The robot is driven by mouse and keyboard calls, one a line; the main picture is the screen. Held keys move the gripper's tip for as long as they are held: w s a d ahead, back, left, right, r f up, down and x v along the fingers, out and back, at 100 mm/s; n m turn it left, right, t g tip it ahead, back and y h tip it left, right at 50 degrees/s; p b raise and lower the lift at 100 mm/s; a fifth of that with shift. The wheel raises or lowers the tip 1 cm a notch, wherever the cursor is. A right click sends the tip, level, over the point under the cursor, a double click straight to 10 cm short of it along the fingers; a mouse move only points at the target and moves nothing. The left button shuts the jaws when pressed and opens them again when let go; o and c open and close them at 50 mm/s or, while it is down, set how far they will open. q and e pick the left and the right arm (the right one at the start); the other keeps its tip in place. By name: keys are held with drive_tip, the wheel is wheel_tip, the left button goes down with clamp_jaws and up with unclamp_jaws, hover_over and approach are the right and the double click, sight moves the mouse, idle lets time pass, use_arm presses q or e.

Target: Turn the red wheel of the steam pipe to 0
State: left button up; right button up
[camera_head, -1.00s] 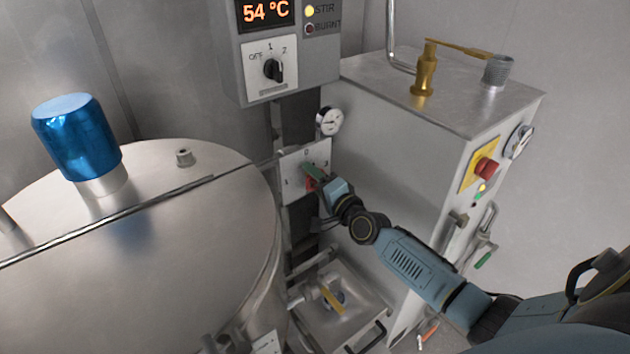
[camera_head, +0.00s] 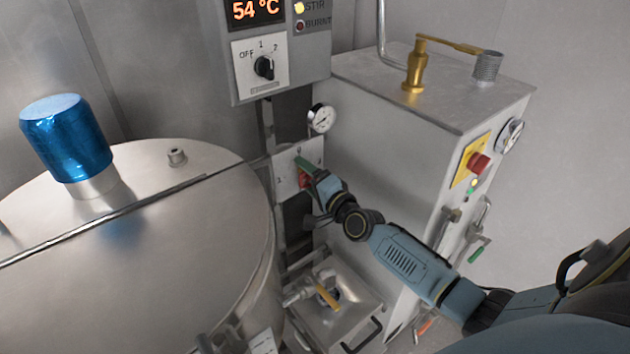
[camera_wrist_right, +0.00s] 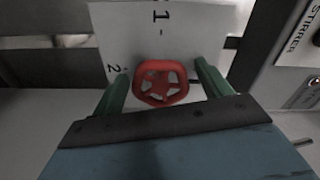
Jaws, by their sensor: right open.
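The red wheel (camera_wrist_right: 160,84) shows in the right wrist view in front of a white number plate (camera_wrist_right: 195,28) with marks 1 and 2. My right gripper (camera_wrist_right: 158,82) is open, with one green finger on each side of the wheel. I cannot tell whether the fingers touch it. In the head view the right gripper (camera_head: 307,170) is at the plate (camera_head: 284,172), and the wheel (camera_head: 304,181) is mostly hidden behind it. The wheel's exact setting cannot be read. My left gripper is not in view.
A large steel vessel (camera_head: 150,250) with a blue cap (camera_head: 65,138) stands at the left. A control box (camera_head: 280,50) reading 54 °C is above the plate. A round gauge (camera_head: 321,118) sits close above the gripper. A steel cabinet (camera_head: 390,150) stands at the right.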

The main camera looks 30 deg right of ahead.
drive_tip(key=s+d, duration=0.1)
drive_tip(key=s, duration=1.2)
drive_tip(key=shift+p, duration=0.35)
drive_tip(key=shift+s, duration=0.1)
drive_tip(key=s+a+f+n+g, duration=0.1)
drive_tip(key=s+f+n+g, duration=0.2)
drive_tip(key=f, duration=0.7)
drive_tip(key=s+f+n+g+h, duration=0.15)
drive_tip(key=s+f, duration=0.35)
drive_tip(key=f, duration=0.5)
drive_tip(key=s+a+f+n+g+y, duration=0.1)
drive_tip(key=s+f+n+g, duration=0.25)
drive_tip(key=f, duration=0.65)
drive_tip(key=s+a+f+n+g, duration=0.2)
drive_tip(key=s+f, duration=0.3)
drive_tip(key=s, duration=0.4)
drive_tip(key=s+a+f+n+g, duration=0.3)
drive_tip(key=s+f, duration=0.3)
drive_tip(key=s, duration=0.4)
drive_tip(key=s+a+f+n+g, duration=0.3)
drive_tip(key=s+f+g, duration=0.1)
drive_tip(key=s, duration=0.5)
drive_tip(key=shift+s+f+n+h, duration=0.2)
drive_tip(key=shift+f+n+h, duration=0.2)
drive_tip(key=shift+f, duration=0.35)
